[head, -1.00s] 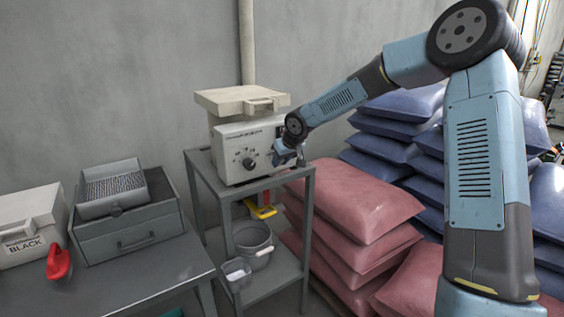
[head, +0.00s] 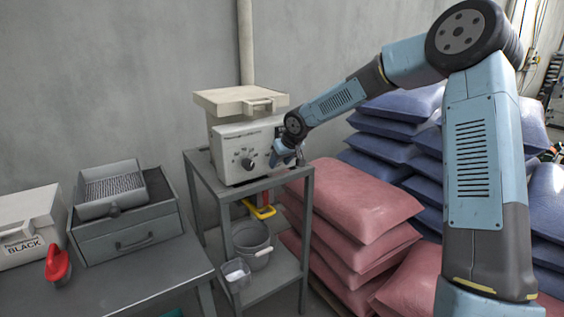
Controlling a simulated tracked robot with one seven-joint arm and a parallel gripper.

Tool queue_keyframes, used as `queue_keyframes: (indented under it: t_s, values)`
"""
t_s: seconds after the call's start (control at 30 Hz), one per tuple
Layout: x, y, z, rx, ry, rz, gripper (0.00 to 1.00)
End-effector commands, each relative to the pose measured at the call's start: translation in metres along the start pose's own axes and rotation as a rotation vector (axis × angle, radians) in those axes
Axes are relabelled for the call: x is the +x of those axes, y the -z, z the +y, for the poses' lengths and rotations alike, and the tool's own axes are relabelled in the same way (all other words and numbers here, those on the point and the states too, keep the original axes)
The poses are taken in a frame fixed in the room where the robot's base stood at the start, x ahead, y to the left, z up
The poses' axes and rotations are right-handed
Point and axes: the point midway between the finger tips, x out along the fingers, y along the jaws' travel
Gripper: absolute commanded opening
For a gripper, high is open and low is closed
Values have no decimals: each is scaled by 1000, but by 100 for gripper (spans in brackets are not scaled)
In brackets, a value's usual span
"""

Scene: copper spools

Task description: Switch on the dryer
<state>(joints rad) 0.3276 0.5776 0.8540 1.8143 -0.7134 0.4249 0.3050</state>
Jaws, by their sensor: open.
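The dryer (head: 236,137) is a cream box with a lid (head: 240,101) and a front handle, standing on top of a grey metal stand. Its front panel carries a dark round knob (head: 247,164) with marks around it. My gripper (head: 276,160) is at the right part of the front panel, right of the knob. It is open, with its tips close to the panel. I cannot tell whether they touch it. My wrist hides the right edge of the panel and any control there.
The grey stand (head: 199,183) holds a grey bucket (head: 252,247) and a small clear tub (head: 236,273) on its lower shelf. Pink sacks (head: 350,200) and blue sacks (head: 400,110) are piled at right. A grey bench (head: 150,275) with a drawer unit stands at left.

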Motion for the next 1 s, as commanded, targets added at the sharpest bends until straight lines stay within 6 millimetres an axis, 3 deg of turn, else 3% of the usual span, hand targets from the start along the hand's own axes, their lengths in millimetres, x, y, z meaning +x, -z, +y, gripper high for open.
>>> queue_keyframes:
  t_s: [0.27,0.7,1.0]
  values:
    - [-17,2,0,1,-1,4,51]
    - [-93,1,2,2,-2,3,51]
    - [-127,1,2,2,-1,0,51]
